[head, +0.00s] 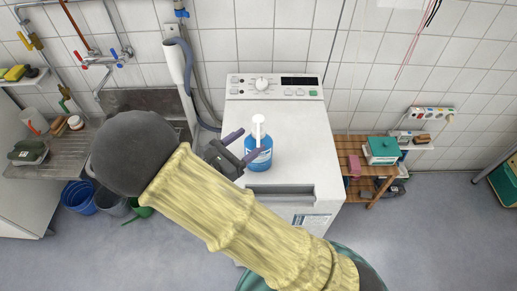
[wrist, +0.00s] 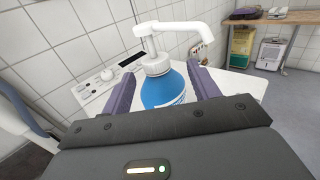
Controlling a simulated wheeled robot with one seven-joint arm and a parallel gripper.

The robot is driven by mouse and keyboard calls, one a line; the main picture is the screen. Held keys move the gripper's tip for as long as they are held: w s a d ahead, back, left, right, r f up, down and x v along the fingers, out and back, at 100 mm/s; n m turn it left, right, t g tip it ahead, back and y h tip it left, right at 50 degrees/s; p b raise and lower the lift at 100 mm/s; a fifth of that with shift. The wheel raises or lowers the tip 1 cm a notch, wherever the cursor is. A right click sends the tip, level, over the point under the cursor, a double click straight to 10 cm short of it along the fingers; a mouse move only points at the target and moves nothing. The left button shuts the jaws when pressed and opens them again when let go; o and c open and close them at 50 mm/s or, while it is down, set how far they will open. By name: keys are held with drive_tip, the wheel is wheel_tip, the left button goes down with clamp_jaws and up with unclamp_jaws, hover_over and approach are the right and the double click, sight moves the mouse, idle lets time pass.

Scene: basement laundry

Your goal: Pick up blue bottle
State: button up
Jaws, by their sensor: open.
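The blue bottle (head: 258,158), with a white pump top and a white label, stands upright on the white washing machine (head: 305,150). My gripper (head: 247,144) is open at the bottle, coming in from the left. In the wrist view the blue bottle (wrist: 165,88) sits between the two purple fingers of my gripper (wrist: 160,85), one on each side. I cannot tell whether either finger touches it. The bottle's lower part is hidden behind the gripper body in the wrist view.
The machine's control panel (head: 275,87) and a grey hose (head: 190,80) are behind. A wooden shelf (head: 352,150) with boxes stands to the right. A sink (head: 150,102) and buckets (head: 78,196) are to the left. The machine top right of the bottle is clear.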

sight(253, 135)
drive_tip(key=p+x, duration=0.1)
drive_tip(key=x, duration=0.4)
drive_tip(key=shift+w+a+r+p, duration=0.1)
drive_tip(key=shift+w+a+p, duration=0.05)
drive_tip(key=shift+w+p, duration=0.15)
idle(0.4)
clamp_jaws()
